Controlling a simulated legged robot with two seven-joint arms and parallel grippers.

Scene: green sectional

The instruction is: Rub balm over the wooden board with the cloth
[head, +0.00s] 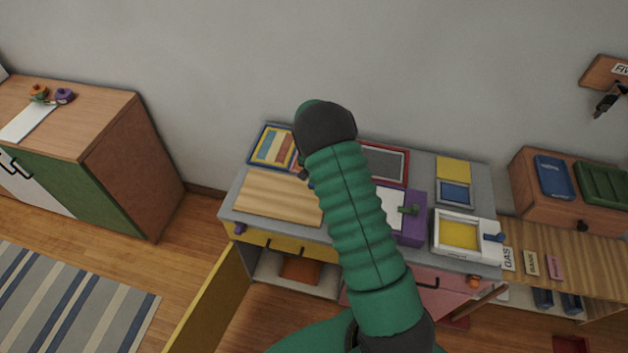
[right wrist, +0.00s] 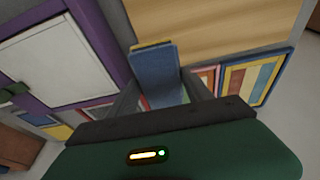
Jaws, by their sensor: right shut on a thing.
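The wooden board (head: 275,198) lies flat on the left of the grey bench; it also shows at the top of the right wrist view (right wrist: 215,28). My right arm crosses the middle of the head view and hides its own gripper there. In the right wrist view, my right gripper (right wrist: 160,90) is shut on a flat blue piece (right wrist: 155,72) with a yellow edge, which looks like the cloth. Its far end is close to the board's edge; I cannot tell whether they touch. I cannot make out the balm. My left gripper is not in view.
A striped tray (head: 272,147) sits behind the board. A red-framed grey panel (head: 387,165), a purple box (head: 412,224) and a white box with yellow inside (head: 460,235) stand to the right. An open yellow door (head: 207,305) juts out at the front left.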

